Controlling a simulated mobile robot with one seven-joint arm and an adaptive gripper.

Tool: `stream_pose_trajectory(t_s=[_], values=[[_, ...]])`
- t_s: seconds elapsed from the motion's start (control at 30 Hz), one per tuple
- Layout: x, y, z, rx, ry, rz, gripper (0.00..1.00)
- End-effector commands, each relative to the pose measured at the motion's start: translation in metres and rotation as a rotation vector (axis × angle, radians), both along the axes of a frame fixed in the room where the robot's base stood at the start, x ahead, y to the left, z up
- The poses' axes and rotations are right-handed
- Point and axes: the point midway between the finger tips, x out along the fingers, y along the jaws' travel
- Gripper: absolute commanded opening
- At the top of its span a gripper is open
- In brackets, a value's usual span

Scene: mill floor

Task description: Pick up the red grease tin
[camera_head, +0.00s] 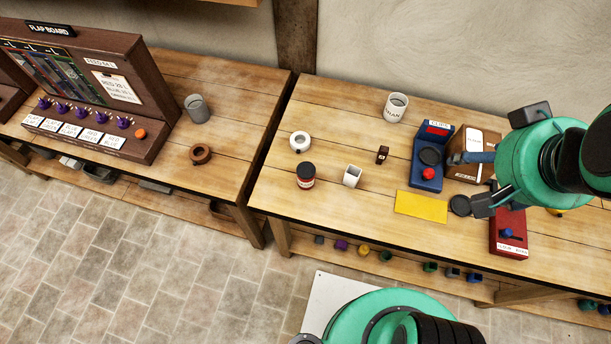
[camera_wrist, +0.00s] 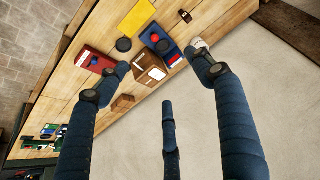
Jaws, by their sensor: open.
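The red grease tin (camera_head: 306,176) stands upright on the right-hand workbench, left of centre in the head view. It has a dark lid and a pale band on a red body. I do not see it in the wrist view. My gripper (camera_head: 466,184) is open, at the right of the head view, well to the right of the tin and apart from it. In the wrist view my gripper (camera_wrist: 162,62) shows its dark blue fingers spread wide, with nothing between them held.
Near the tin are a white ring-shaped item (camera_head: 299,141), a square cream cup (camera_head: 352,176) and a small brown block (camera_head: 382,154). A white mug (camera_head: 396,107) stands behind. A blue device (camera_head: 430,172), yellow mat (camera_head: 421,206) and red box (camera_head: 509,236) lie rightward.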

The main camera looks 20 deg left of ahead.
Motion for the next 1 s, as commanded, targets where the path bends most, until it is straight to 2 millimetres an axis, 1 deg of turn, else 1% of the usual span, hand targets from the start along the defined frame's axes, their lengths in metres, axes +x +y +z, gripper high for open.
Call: stream_pose_trajectory(t_s=[0.27, 0.37, 0.47, 0.57, 0.67, 0.87, 1.0], values=[[0.003, 0.002, 0.0, 0.002, 0.005, 0.003, 0.67], [0.009, 0.007, -0.001, 0.007, 0.016, 0.01, 0.67], [0.019, 0.016, -0.005, 0.014, 0.038, 0.02, 0.67], [0.033, 0.03, -0.01, 0.025, 0.066, 0.035, 0.67], [0.051, 0.048, -0.018, 0.035, 0.102, 0.049, 0.67], [0.084, 0.096, -0.041, 0.048, 0.181, 0.082, 0.67], [0.103, 0.133, -0.064, 0.049, 0.238, 0.102, 0.67]])
